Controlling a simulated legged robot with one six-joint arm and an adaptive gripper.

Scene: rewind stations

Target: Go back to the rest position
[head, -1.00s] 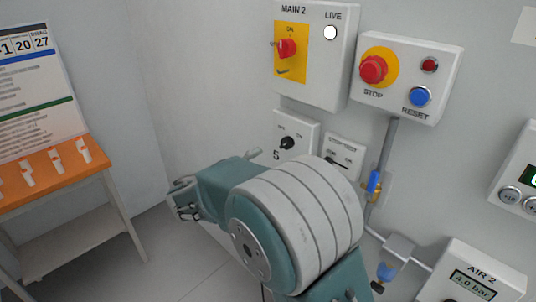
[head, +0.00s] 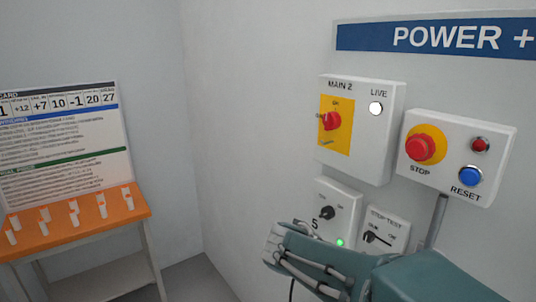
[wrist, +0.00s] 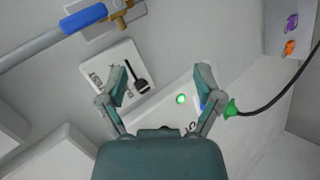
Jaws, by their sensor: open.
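My gripper (wrist: 160,78) shows in the wrist view with its two teal fingers spread apart and nothing held between them. In the head view my gripper (head: 278,248) is in front of the lower wall, just below and left of a white box marked 5 (head: 337,205) with a black knob. A green light (head: 340,242) glows at that box's lower edge, and it also shows between the fingers in the wrist view (wrist: 181,99). A green plug (wrist: 232,108) on a black cable appears beside the right finger; I cannot tell whether they touch.
The MAIN 2 box (head: 360,130) with its red switch and the STOP/RESET box (head: 457,155) are on the wall above my arm. A smaller knob box (head: 384,232) is beside box 5. An orange-topped table (head: 80,225) with white holders stands left, apart from my gripper.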

